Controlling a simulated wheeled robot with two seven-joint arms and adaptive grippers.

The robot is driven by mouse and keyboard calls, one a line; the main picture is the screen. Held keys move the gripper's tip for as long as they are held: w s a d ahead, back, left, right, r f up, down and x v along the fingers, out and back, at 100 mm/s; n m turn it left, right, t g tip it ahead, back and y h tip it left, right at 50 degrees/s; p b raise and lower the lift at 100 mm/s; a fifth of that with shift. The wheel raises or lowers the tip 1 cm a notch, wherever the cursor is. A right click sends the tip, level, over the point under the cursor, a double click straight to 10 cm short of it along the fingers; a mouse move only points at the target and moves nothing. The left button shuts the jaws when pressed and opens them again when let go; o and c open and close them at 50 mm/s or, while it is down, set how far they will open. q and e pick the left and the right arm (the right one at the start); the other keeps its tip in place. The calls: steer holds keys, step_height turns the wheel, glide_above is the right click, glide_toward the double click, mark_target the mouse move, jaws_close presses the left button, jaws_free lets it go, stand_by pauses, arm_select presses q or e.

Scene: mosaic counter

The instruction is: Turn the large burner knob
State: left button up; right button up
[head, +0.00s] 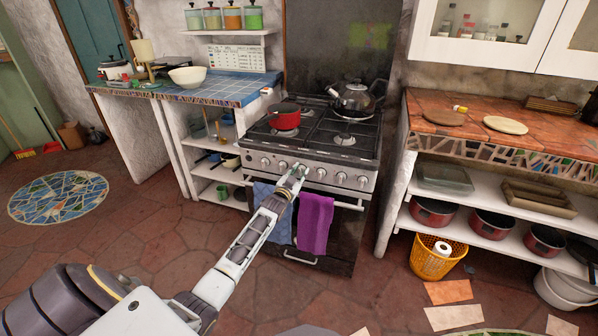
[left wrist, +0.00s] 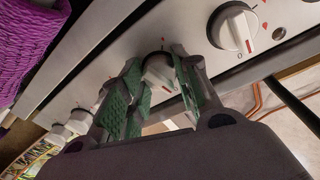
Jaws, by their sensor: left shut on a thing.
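The stove (head: 322,135) has a row of round silver-white knobs along its front panel. My left gripper (head: 297,170) reaches the panel near the middle of this row. In the left wrist view its green-padded fingers (left wrist: 155,85) are on either side of a white burner knob (left wrist: 158,70), shut on it. The fingers cover part of that knob. A neighbouring knob (left wrist: 233,27) is free of the gripper, with red marks beside it. I cannot tell from the markings which knob is for the large burner. My right gripper is not in view.
A red pot (head: 284,117) and a kettle (head: 353,101) stand on the hob. A blue towel (head: 273,212) and a purple towel (head: 314,220) hang on the oven handle below the knobs. Counters stand on both sides. Floor in front is mostly clear.

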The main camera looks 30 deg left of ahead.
arm_select(q)
steer(key=shift+r+n+p, duration=0.1)
steer(key=shift+n+p, duration=0.5)
steer(key=shift+n, duration=0.6)
steer(key=n+p, duration=0.1)
steer(key=n, duration=0.2)
steer(key=shift+n+y+p, duration=0.4)
steer(key=shift+n+p, duration=0.1)
steer(key=shift+n, duration=1.5)
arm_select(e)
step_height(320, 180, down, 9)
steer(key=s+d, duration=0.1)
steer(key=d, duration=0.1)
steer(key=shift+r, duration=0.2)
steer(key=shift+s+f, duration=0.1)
arm_select(q)
steer(key=o, duration=1)
steer(key=shift+o, duration=0.2)
steer(key=shift+s+f, duration=0.1)
steer(key=shift+f, duration=0.1)
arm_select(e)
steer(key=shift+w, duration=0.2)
arm_select(q)
steer(key=shift+s, duration=0.1)
